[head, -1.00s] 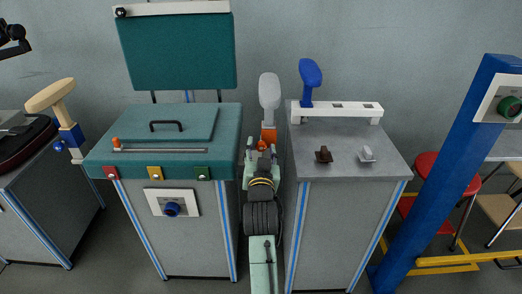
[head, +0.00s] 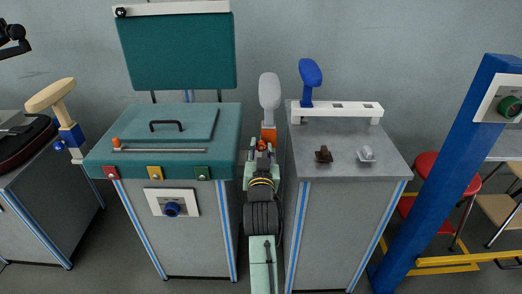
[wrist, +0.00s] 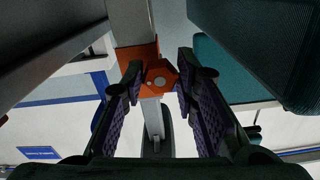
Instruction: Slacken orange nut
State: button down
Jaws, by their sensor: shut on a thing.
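The orange nut (wrist: 160,80) is a hexagonal piece with a pale round centre, set on an orange collar (wrist: 138,56) around a grey post. My gripper (wrist: 160,83) has its two dark, purple-padded fingers on either side of the nut and is shut on it. In the head view my gripper (head: 262,152) reaches up between the two cabinets, with the nut (head: 262,145) between its fingertips. The grey post with a rounded top (head: 269,92) rises behind it from the orange collar (head: 269,133). The fingers partly hide the nut's sides.
A teal-topped cabinet (head: 225,150) stands close on the left of my arm and a grey-topped cabinet (head: 345,140) close on the right, leaving a narrow gap. A blue-headed post (head: 311,75) and a white bar (head: 345,109) stand on the right cabinet.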

jog(key=n, duration=0.7)
jog(key=shift+n, duration=0.3)
jog(key=n+b, duration=0.1)
jog(key=n, duration=0.6)
jog(key=shift+d, duration=0.1)
jog(key=n+b, duration=0.1)
jog(key=n, duration=0.6)
jog(key=shift+n+b, duration=0.3)
jog(key=shift+b, duration=0.05)
jog(key=n+b, duration=0.1)
jog(key=n, duration=0.2)
jog(key=shift+r, duration=0.1)
jog(key=shift+n+b, duration=0.55)
jog(key=shift+n, duration=1.45)
